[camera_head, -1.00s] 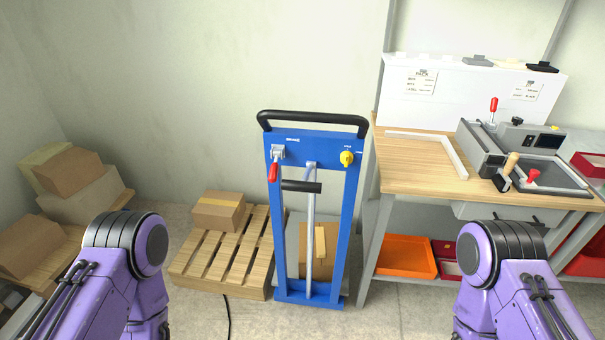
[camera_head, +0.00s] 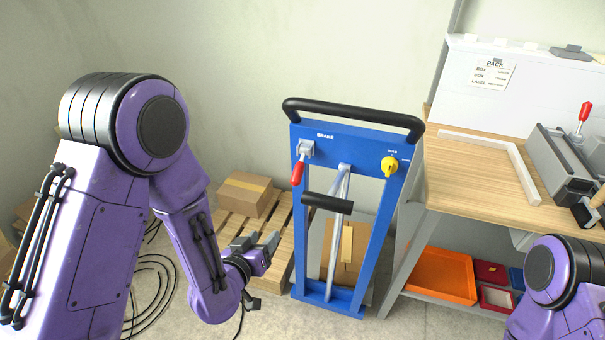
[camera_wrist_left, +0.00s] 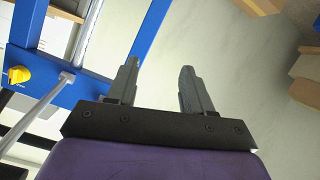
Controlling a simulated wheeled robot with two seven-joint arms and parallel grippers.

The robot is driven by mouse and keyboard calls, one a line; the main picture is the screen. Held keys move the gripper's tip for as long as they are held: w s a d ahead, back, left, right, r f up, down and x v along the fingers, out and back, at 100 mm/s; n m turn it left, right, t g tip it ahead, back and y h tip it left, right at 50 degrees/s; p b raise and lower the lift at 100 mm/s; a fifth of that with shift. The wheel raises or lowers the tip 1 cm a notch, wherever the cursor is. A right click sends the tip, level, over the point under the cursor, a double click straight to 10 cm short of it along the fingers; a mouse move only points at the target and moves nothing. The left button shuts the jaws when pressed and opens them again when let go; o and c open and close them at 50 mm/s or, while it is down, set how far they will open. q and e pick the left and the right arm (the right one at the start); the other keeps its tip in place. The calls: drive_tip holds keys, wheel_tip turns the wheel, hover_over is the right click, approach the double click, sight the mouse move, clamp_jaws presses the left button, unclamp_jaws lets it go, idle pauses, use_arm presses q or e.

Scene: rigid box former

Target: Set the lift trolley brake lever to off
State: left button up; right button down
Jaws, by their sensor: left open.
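The blue lift trolley (camera_head: 366,240) stands upright in the middle of the head view, with a black push handle across its top. The brake lever (camera_head: 297,173) has a red grip that hangs down from a grey bracket on the trolley's upper left, below a "BRAKE" label. A yellow knob (camera_head: 389,166) is at the upper right; it also shows in the left wrist view (camera_wrist_left: 17,74). My left gripper (camera_head: 272,247) is open and empty, left of the trolley and lower than the lever, not touching it. The lever is not visible in the left wrist view. My right gripper is out of view.
A pallet (camera_head: 272,220) with a cardboard box (camera_head: 245,194) lies behind my left gripper. The workbench (camera_head: 470,185) stands close on the trolley's right, with an orange tray (camera_head: 443,275) below. Black cable loops lie on the floor at left.

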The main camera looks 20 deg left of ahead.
sight(301, 171)
use_arm(q)
drive_tip(key=w+d+r+t+h, duration=0.1)
drive_tip(key=r, duration=0.2)
drive_tip(key=w+d+r+m+t, duration=0.1)
drive_tip(key=r, duration=0.3)
drive_tip(key=w+d+r+m+t+h+b, duration=0.1)
drive_tip(key=r, duration=0.3)
drive_tip(key=shift+w+d+r+t+h, duration=0.15)
drive_tip(key=shift+w+d+t+h, duration=0.15)
drive_tip(key=shift+d+t, duration=0.1)
drive_tip(key=w+b, duration=0.2)
drive_tip(key=b, duration=0.1)
drive_tip(key=shift+w+f, duration=0.15)
drive_tip(key=shift+f, duration=0.1)
drive_tip(key=shift+w+d+r+p, duration=0.15)
drive_tip(key=shift+w+r+p, duration=0.2)
drive_tip(key=shift+w, duration=0.15)
drive_tip(key=shift+w+d+r+p, duration=0.15)
drive_tip(key=shift+w+r+p, duration=0.15)
drive_tip(key=shift+w, duration=0.2)
drive_tip(key=w, duration=0.2)
drive_tip(key=w+d+p, duration=0.1)
drive_tip(key=w, duration=0.2)
drive_tip(key=shift+f, duration=0.2)
drive_tip(key=shift+w+d, duration=0.1)
drive_tip(key=shift+w, duration=0.35)
clamp_jaws()
